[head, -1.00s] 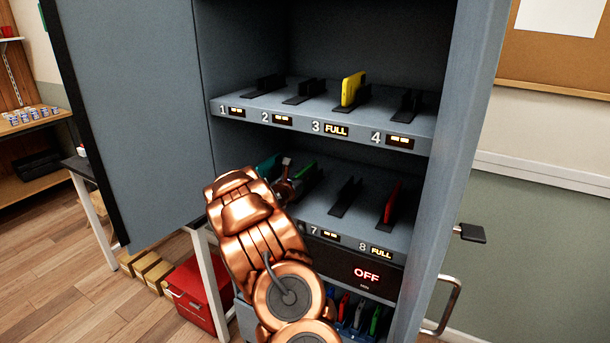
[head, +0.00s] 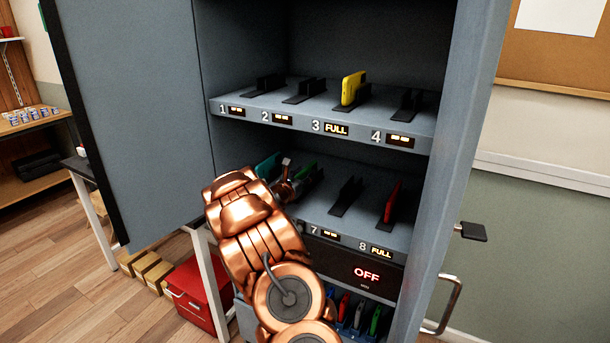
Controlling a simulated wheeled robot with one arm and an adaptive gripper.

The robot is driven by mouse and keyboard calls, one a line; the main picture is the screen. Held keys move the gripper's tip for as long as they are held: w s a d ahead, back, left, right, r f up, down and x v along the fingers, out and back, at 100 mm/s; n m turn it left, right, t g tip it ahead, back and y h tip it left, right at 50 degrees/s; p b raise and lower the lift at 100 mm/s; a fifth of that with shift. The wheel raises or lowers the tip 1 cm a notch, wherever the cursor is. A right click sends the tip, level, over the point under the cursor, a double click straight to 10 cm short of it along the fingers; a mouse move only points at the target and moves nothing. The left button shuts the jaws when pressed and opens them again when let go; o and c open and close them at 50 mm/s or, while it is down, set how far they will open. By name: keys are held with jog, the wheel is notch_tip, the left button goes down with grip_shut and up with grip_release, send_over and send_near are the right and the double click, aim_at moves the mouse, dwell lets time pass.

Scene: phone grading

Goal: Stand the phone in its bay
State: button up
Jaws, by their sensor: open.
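My gripper is mostly hidden behind my copper arm; the part that shows is open and close to the green phone. I cannot tell whether they touch. A teal phone (head: 268,166) stands left of it, partly hidden by my arm. A red phone (head: 391,203) stands in bay 8, marked FULL. A yellow phone (head: 352,88) stands in bay 3, also FULL. Bay 7 (head: 346,197) is empty. The labels of the bays left of 7 are hidden.
Upper bays 1, 2 and 4 are empty. The cabinet door (head: 130,110) stands open at the left. Below the OFF panel (head: 350,270), a blue rack (head: 350,331) holds several phones. A red box (head: 196,292) is on the floor.

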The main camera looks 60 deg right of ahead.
jog(key=a, duration=1.2)
jog(key=shift+s, duration=0.25)
jog(key=shift+s+r, duration=0.15)
jog(key=shift+r, duration=0.2)
jog(key=s+a+r+m+g+y+p, duration=0.1)
jog(key=s+a+r+m+g+y, duration=0.15)
jog(key=s+a+r+m, duration=0.35)
jog(key=s+a+r+m+g+y+p, duration=0.1)
jog(key=s+a+r+m+g+y, duration=0.2)
jog(key=s+a+m, duration=0.45)
jog(key=s+a+f+m+t+y, duration=0.1)
jog(key=s+a+y, duration=0.3)
jog(key=a, duration=0.9)
jog(key=s+a+f+m+t+y+p, duration=0.1)
jog(key=s+a+f+m+y, duration=0.1)
jog(key=a, duration=1.1)
jog(key=s+a+f+m+t+y+p, duration=0.1)
jog(key=s+a+y, duration=0.5)
jog(key=a, duration=0.7)
notch_tip(320, 180, down, 2)
jog(key=shift+a+f+m, duration=0.15)
jog(key=shift+a+m, duration=0.15)
jog(key=shift+m, duration=0.15)
